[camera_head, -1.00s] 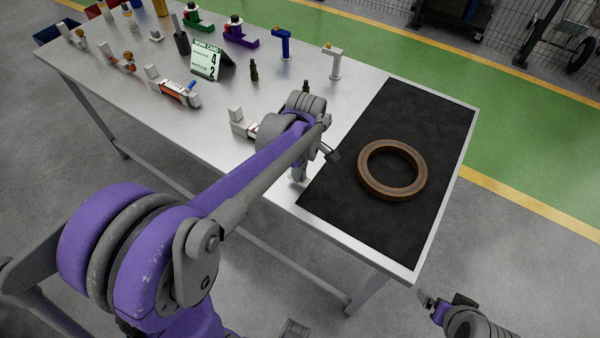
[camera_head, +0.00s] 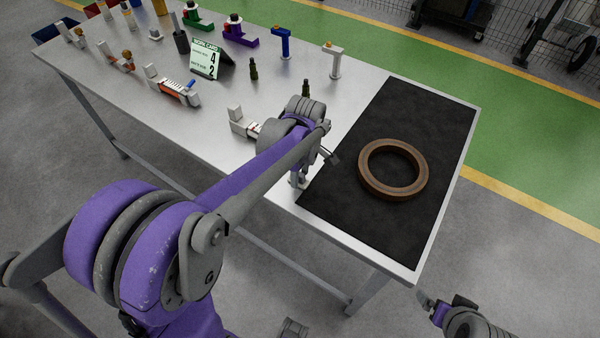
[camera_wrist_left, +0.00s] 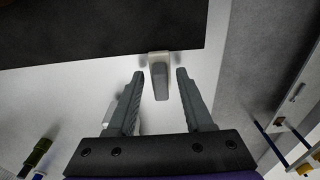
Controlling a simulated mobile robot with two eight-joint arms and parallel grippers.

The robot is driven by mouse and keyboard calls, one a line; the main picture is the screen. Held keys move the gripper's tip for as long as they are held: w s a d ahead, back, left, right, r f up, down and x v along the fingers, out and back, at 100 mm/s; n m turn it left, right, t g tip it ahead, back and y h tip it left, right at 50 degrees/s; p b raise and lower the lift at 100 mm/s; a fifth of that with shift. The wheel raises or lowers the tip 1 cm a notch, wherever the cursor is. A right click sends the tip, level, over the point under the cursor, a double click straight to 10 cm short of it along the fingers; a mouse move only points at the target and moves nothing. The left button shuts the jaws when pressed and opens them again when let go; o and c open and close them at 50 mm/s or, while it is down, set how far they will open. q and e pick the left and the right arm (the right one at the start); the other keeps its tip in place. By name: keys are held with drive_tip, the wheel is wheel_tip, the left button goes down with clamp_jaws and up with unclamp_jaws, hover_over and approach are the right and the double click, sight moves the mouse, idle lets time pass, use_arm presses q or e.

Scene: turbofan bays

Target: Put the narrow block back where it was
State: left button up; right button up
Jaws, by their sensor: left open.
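In the left wrist view a small, narrow block (camera_wrist_left: 160,78) with a grey top and pale sides stands beside the edge of the black mat (camera_wrist_left: 100,30). My left gripper (camera_wrist_left: 157,78) is open, with one finger on each side of the block and a visible gap at both. In the head view my left gripper (camera_head: 299,181) is at the table's front edge, by the mat's left corner, and the arm hides much of it. My right gripper (camera_head: 430,303) is low at the right, off the table; its jaws are too small to judge.
A brown ring (camera_head: 392,169) lies on the mat. A pale block-like fixture (camera_head: 243,123) lies left of my left wrist, partly hidden. A work card (camera_head: 206,62), a blue stand (camera_head: 283,43), a white stand (camera_head: 333,61) and several other parts fill the back and left.

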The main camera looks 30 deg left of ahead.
sight(302, 175)
use_arm(q)
drive_tip(key=shift+r, duration=0.25)
wheel_tip(302, 175, up, 12)
drive_tip(key=p, duration=0.1)
drive_tip(key=s+d+f+m+t, duration=0.2)
drive_tip(key=s+d+f+m, duration=0.1)
drive_tip(key=s+m, duration=0.4)
drive_tip(key=s+d+f+m+t, duration=0.3)
drive_tip(key=s+f+m, duration=0.3)
drive_tip(key=s+m, duration=0.2)
drive_tip(key=shift+s+d+f+m+h, duration=0.2)
drive_tip(key=shift+f+m+h, duration=0.1)
drive_tip(key=shift+m, duration=0.8)
